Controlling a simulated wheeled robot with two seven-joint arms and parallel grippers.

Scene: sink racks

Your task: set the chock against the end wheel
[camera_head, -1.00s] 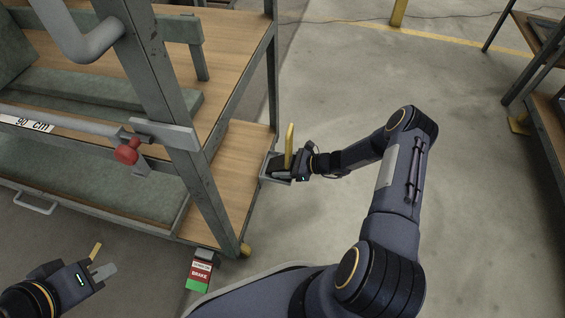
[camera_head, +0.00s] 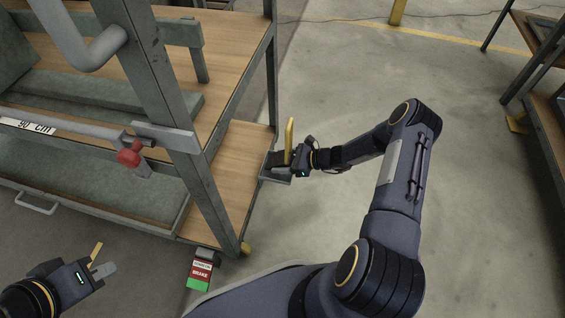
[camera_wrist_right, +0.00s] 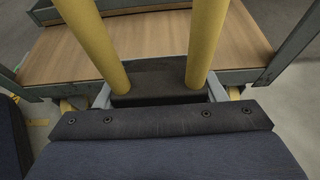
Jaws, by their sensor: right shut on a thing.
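The chock (camera_wrist_right: 158,80) looks like a black block between two yellow uprights in the right wrist view. In the head view its dark body (camera_head: 273,170) and yellow upright (camera_head: 290,137) are at the cart's near right end. My right gripper (camera_head: 290,165) is shut on it; grey fingertips flank it in the wrist view. A yellow wheel part (camera_head: 245,249) shows under the cart's front corner. The end wheel by the chock is mostly hidden, and I cannot tell whether they touch. My left gripper (camera_head: 102,269) is away at lower left; its jaw gap is unclear.
The wooden-decked cart (camera_head: 235,160) has grey posts and a red knob (camera_head: 129,158). A brake tag (camera_head: 200,273) is at its front corner. Bare floor (camera_head: 330,80) lies right of the cart. Another rack (camera_head: 548,120) stands at far right.

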